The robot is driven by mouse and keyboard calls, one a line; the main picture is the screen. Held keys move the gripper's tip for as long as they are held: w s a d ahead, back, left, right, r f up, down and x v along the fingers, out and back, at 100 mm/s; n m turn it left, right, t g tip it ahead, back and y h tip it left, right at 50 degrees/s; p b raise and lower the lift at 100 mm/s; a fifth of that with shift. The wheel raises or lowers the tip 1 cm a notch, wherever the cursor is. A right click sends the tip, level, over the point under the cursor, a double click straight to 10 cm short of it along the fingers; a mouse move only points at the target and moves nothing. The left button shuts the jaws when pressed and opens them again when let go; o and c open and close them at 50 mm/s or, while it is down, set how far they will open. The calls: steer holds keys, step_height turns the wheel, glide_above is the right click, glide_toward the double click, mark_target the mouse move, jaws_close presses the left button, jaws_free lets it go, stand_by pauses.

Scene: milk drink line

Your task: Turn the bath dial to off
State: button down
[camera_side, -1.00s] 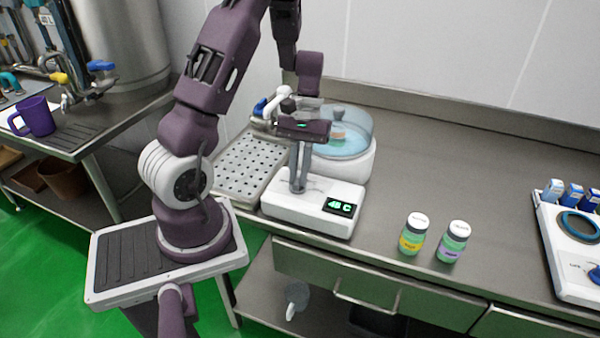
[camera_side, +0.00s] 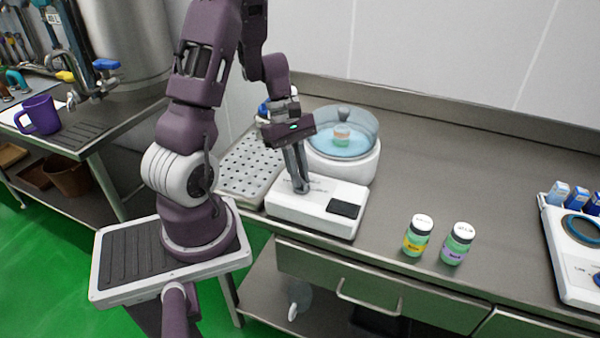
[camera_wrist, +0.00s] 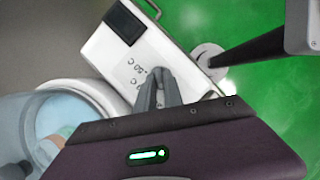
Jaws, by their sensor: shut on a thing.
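The bath is a white control box (camera_side: 318,218) joined to a round white basin (camera_side: 362,172) with a clear lid. Its display (camera_side: 343,209) is dark; it also shows black in the wrist view (camera_wrist: 124,22). My gripper (camera_side: 301,187) reaches down to the top of the control box, its fingers tilted and closed on the bath dial. In the wrist view my gripper's fingertips (camera_wrist: 158,76) meet the box top beside printed temperature marks.
A jar (camera_side: 341,136) sits inside the basin. A perforated metal tray (camera_side: 250,165) lies left of the bath. Two green jars, yellow-labelled (camera_side: 416,236) and purple-labelled (camera_side: 457,243), stand to the right. The counter behind them is clear.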

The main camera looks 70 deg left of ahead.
steer(key=shift+s+d+n+t, duration=0.1)
steer(key=shift+n+t, duration=0.2)
steer(key=shift+n, duration=0.7)
steer(key=c, duration=1.5)
jaws_free()
steer(key=shift+o, duration=0.2)
steer(key=v, duration=0.7)
steer(key=shift+d+r, duration=0.1)
steer(key=shift+r, duration=0.05)
